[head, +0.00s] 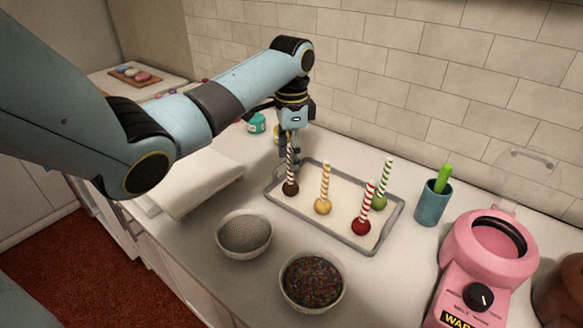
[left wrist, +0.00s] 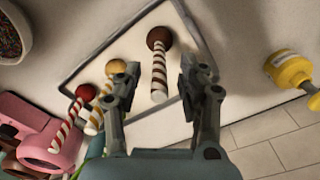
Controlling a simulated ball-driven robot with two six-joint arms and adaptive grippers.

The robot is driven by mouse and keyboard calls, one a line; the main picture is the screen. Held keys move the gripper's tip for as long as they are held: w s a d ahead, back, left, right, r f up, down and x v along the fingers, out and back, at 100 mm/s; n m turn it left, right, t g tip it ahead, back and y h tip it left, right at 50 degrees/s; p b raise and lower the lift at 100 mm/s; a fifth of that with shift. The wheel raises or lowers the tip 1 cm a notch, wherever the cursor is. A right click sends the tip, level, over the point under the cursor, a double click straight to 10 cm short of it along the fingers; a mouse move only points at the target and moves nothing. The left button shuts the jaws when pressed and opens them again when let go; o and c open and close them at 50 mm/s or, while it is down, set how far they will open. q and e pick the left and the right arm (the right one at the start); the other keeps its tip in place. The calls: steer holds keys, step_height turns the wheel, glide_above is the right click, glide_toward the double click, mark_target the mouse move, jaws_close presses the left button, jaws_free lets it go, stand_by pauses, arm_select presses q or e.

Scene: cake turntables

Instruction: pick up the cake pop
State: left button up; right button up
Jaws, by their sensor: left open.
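Several cake pops stand stick-up on a grey-rimmed tray (head: 383,238). They are dark brown (head: 290,188), yellow (head: 322,207), red (head: 361,227) and green (head: 379,203), with striped sticks. My left gripper (head: 290,158) points down at the tray's back left corner, around the upper stick of the brown pop. In the left wrist view the open fingers (left wrist: 159,82) are on either side of the brown pop's striped stick (left wrist: 159,72), with visible gaps. Its brown ball (left wrist: 159,39) lies beyond the fingertips. The yellow (left wrist: 116,67) and red (left wrist: 84,92) pops are beside one finger. My right gripper is not in view.
A bowl of silvery beads (head: 244,234) and a bowl of coloured sprinkles (head: 312,282) stand in front of the tray. A blue cup (head: 432,204) and a pink machine (head: 470,262) are at the right. A teal jar (head: 256,123) is behind the gripper, near the tiled wall.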

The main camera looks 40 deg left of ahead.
mark_target(291, 183)
arm_select(q)
step_height(291, 183, down, 4)
steer(key=shift+s+f, duration=0.1)
steer(key=c, duration=0.4)
jaws_close()
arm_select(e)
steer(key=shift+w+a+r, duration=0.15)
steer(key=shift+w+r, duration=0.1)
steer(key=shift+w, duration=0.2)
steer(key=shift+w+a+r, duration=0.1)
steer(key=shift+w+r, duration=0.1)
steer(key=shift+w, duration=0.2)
